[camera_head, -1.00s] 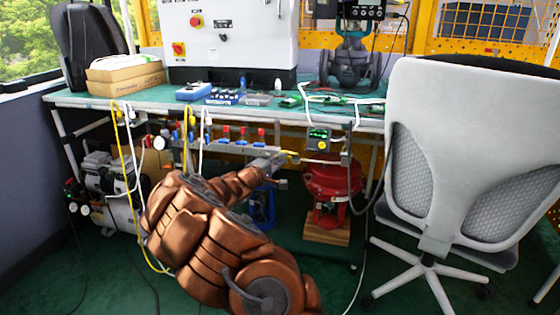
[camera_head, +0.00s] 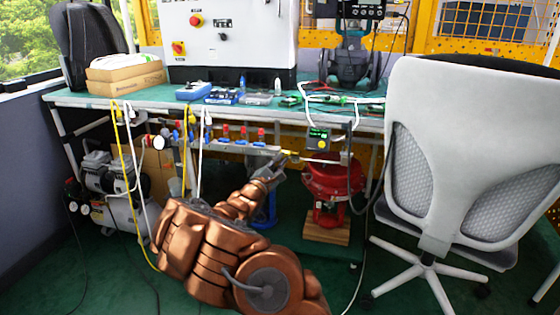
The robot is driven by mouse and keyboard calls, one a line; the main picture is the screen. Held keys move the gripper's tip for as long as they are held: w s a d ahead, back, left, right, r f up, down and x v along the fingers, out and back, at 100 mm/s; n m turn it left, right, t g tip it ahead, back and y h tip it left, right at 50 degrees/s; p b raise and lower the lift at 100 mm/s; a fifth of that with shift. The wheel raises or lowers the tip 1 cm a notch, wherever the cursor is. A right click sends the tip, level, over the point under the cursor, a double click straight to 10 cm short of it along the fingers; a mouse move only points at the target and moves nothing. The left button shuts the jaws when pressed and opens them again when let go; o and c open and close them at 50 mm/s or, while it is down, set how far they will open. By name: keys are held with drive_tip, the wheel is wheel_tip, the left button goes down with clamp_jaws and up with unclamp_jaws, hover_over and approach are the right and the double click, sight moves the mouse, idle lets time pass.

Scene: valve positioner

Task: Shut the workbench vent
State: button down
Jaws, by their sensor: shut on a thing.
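The workbench (camera_head: 85,99) has a green top and a grey pipe run with valves under its front edge. A small yellow lever (camera_head: 291,154), which looks like the vent handle, sits at the right end of this pipe. My gripper (camera_head: 279,163) is at the lever's left end, shut on it, with the arm reaching up from below. The fingertips are small here and partly cover the lever's near end. The vent's opening is too small to make out.
Several red and blue valve handles (camera_head: 243,133) line the pipe to the left. A green-faced gauge box (camera_head: 317,139) and a red actuator (camera_head: 332,181) stand right of my gripper. A grey office chair (camera_head: 450,150) fills the right side. Yellow and white hoses hang at the left.

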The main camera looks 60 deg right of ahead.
drive_tip(key=n+t+p, duration=0.1)
drive_tip(key=n, duration=0.1)
drive_tip(key=n+t+p, duration=0.1)
drive_tip(key=n, duration=0.2)
drive_tip(key=shift+s+h, duration=0.15)
drive_tip(key=shift+h, duration=0.15)
drive_tip(key=n+t+p, duration=0.2)
drive_tip(key=n, duration=0.2)
drive_tip(key=n+t+p, duration=0.1)
drive_tip(key=n+t, duration=0.1)
drive_tip(key=n, duration=0.2)
drive_tip(key=shift+s+d+f+t+p, duration=0.1)
drive_tip(key=shift+f+t+p, duration=0.05)
drive_tip(key=shift+t+p, duration=0.2)
drive_tip(key=shift+n, duration=0.4)
drive_tip(key=c, duration=1.2)
unclamp_jaws()
drive_tip(key=shift+c, duration=0.2)
drive_tip(key=v, duration=1.2)
drive_tip(key=shift+r, duration=0.2)
drive_tip(key=shift+s, duration=0.15)
